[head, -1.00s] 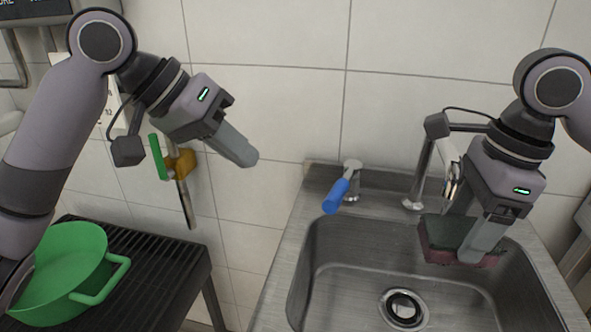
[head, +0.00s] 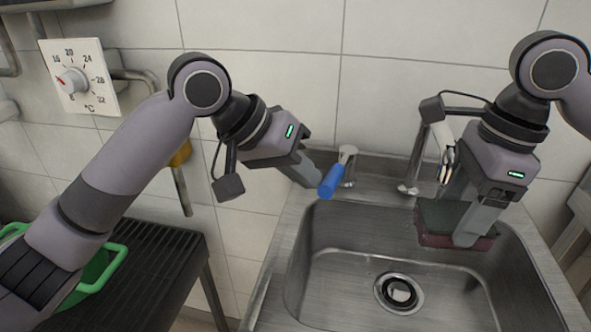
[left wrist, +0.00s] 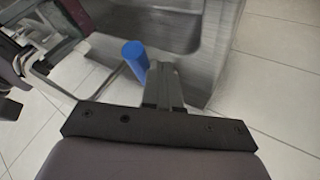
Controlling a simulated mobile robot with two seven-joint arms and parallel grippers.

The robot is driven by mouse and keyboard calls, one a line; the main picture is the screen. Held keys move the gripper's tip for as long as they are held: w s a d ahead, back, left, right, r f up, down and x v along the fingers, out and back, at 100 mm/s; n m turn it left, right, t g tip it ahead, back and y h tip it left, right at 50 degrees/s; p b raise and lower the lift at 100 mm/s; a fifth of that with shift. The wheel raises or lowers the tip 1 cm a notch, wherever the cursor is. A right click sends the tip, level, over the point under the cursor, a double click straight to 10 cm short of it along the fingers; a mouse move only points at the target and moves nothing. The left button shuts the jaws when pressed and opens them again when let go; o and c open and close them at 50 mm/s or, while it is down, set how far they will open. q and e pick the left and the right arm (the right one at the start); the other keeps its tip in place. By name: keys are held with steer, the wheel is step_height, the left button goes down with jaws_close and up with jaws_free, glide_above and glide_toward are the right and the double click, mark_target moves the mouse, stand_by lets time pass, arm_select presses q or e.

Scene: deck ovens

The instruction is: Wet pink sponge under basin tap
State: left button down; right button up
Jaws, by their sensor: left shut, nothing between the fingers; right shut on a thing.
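The pink sponge (head: 436,241) has a dark green top layer and a dull pink lower layer. My right gripper (head: 466,238) is shut on it and holds it over the right back part of the steel basin (head: 345,262). The tap (head: 415,160) rises behind the basin, partly hidden by my right gripper. The blue tap lever (head: 331,181) stands on the basin's back left rim. My left gripper (head: 312,180) is shut and empty just left of the lever. In the left wrist view the blue lever (left wrist: 135,58) shows beside the closed fingers (left wrist: 163,75).
A green pot (head: 100,270) sits on a black slatted rack (head: 165,255) at the left, mostly behind my left arm. A white temperature dial (head: 75,78) is on the tiled wall. The basin floor around the drain (head: 398,292) is clear.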

arm_select(q)
steer(key=shift+s+d, duration=0.8)
steer(key=shift+d, duration=0.35)
steer(key=shift+a, duration=0.1)
steer(key=a, duration=0.2)
steer(key=w+a, duration=0.1)
steer(key=shift+a+f, duration=0.4)
steer(key=s+v, duration=0.1)
steer(key=v, duration=0.9)
steer(key=shift+d, duration=0.15)
arm_select(e)
steer(key=shift+d, duration=0.1)
